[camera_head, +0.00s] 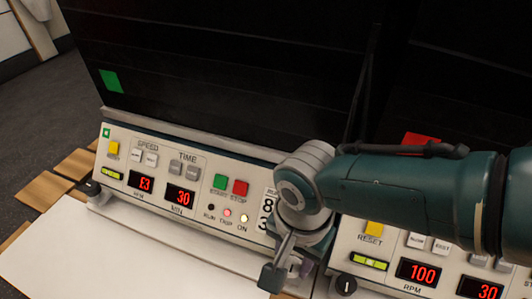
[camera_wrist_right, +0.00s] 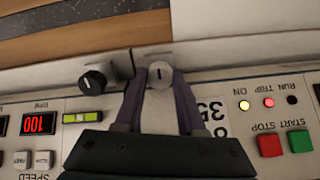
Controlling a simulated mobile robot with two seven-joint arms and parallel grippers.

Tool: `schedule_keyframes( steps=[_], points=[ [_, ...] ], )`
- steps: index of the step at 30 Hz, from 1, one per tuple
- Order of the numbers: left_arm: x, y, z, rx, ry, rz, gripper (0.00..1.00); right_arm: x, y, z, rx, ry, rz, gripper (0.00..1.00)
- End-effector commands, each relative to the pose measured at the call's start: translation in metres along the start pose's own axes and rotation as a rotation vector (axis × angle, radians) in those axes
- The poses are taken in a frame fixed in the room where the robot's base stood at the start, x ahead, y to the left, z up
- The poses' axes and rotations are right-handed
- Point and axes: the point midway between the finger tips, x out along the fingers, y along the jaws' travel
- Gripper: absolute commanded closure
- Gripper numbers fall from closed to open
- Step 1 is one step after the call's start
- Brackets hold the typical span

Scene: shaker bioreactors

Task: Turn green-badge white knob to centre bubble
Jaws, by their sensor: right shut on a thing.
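The left machine carries a green badge (camera_head: 106,132) on its panel. Its level vial (camera_head: 111,173) glows yellow-green at the panel's left; the bubble's exact place is too small to tell. The white knob (camera_wrist_right: 160,73), with a dark pointer line, shows at the machine's corner in the right wrist view. My right gripper (camera_wrist_right: 159,88) is shut on this knob, one purple finger on each side. In the head view the right gripper (camera_head: 288,270) hides the knob. My left gripper is not in view.
A black knob (camera_head: 92,188) sits at the green-badge machine's left corner. The right machine (camera_head: 404,238), with a red badge (camera_head: 420,139), stands close by. Its black knob (camera_wrist_right: 92,82) is beside my right gripper, and its level vial (camera_wrist_right: 82,117) is lit. A white surface (camera_head: 110,255) lies in front.

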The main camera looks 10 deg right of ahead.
Motion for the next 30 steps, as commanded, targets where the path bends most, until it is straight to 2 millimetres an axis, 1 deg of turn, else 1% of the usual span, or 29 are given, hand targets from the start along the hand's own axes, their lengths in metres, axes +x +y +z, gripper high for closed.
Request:
schedule_keyframes(
  steps=[8, 24, 30],
  points=[
    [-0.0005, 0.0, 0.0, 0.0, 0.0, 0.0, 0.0, 0.0003, 0.0, 0.0016, -0.097, -0.004, 0.0, 1.0],
    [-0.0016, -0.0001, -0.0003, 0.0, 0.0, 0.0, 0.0, 0.0005, 0.0004, 0.0019, -0.544, -0.005, 0.001, 1.0],
    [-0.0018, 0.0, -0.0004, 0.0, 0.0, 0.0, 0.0, 0.0007, 0.0007, 0.0016, -0.682, -0.005, 0.002, 1.0]
  ],
)
